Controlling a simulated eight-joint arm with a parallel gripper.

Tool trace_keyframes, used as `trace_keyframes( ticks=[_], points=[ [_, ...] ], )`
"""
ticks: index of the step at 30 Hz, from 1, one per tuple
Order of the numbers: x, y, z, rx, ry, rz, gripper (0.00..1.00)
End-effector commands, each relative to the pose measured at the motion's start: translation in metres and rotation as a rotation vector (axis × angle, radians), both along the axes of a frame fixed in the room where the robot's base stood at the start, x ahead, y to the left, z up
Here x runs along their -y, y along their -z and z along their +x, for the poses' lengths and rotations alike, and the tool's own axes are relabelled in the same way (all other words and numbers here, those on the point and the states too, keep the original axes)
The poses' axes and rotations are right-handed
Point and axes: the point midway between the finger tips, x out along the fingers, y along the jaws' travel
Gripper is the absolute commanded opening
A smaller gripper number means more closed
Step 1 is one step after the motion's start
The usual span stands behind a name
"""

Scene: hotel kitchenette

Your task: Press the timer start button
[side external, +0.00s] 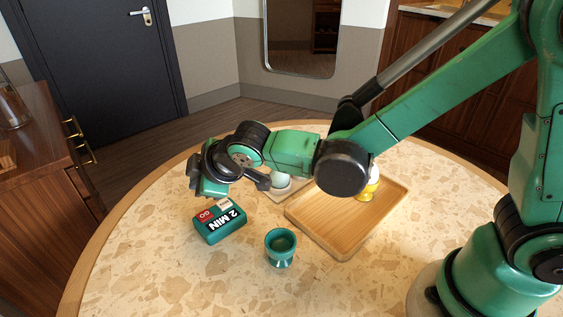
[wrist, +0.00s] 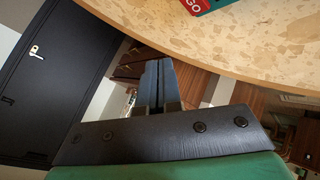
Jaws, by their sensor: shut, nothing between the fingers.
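The timer (side external: 219,221) is a green box lying on the speckled round table, marked "2 MIN" in white on black. Its red button (side external: 205,214) reads "GO"; a small pale label sits beside it. In the wrist view only a corner of the timer's red button (wrist: 196,4) shows at the top edge. My gripper (side external: 207,184) is just above and behind the timer in the side view, apart from the button as far as I can tell. In the wrist view my gripper's dark fingers (wrist: 154,82) are together, with nothing between them.
A green egg cup (side external: 281,250) stands right of the timer. A wooden tray (side external: 330,238) holds a yellow cup (side external: 367,190), partly hidden by my arm. A pale cup (side external: 281,182) stands behind. The table (side external: 150,245) is clear left of the timer.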

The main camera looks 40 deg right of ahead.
Motion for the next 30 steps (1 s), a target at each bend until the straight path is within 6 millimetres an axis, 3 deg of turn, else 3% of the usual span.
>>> trace_keyframes(
  ticks=[6,12,30],
  points=[
    [0.000,0.029,0.000,0.000,0.000,0.000,0.00],
    [0.000,0.044,0.000,0.000,0.000,0.000,0.00],
    [0.000,0.047,0.000,0.000,0.000,0.000,0.00]
  ],
)
